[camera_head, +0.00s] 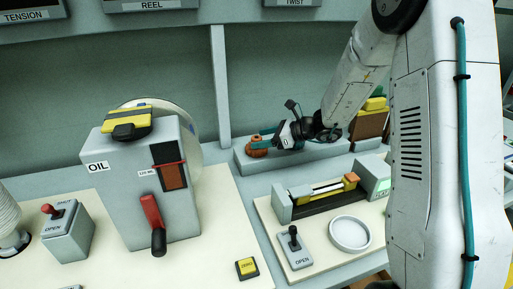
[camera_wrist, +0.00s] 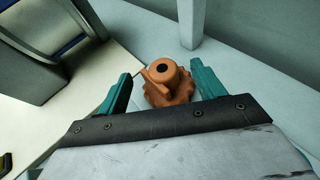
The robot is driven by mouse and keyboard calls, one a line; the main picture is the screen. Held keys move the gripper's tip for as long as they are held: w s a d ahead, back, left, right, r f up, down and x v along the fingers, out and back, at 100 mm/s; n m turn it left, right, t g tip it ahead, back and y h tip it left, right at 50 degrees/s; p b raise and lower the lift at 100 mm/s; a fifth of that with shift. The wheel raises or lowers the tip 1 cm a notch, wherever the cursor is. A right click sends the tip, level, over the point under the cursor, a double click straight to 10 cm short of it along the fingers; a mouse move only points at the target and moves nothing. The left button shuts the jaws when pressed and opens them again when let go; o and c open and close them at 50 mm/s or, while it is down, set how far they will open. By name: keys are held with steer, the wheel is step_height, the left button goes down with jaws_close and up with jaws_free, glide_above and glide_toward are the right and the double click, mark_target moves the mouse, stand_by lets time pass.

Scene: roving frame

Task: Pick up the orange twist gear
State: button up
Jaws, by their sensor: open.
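The orange twist gear (camera_wrist: 167,83) shows in the wrist view between the two teal fingers of my gripper (camera_wrist: 158,90). It has a round hub with a dark hole on top and a toothed base. The fingers are open, with a gap visible on each side of the gear. In the head view, the orange gear (camera_head: 256,148) sits at the left end of a grey ledge, and my gripper (camera_head: 262,143) is at it, reaching in from the right. The gear is partly hidden there by the fingers.
A grey OIL box (camera_head: 120,180) with a red-and-black lever stands left. A grey post (camera_head: 220,90) rises behind the gear. In front are a slide fixture (camera_head: 320,197), a round white dish (camera_head: 350,233), an OPEN switch (camera_head: 293,247) and a yellow ZERO button (camera_head: 247,267).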

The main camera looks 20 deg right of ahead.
steer(key=shift+x, duration=1.35)
steer(key=shift+r, duration=0.1)
steer(key=c, duration=1.3)
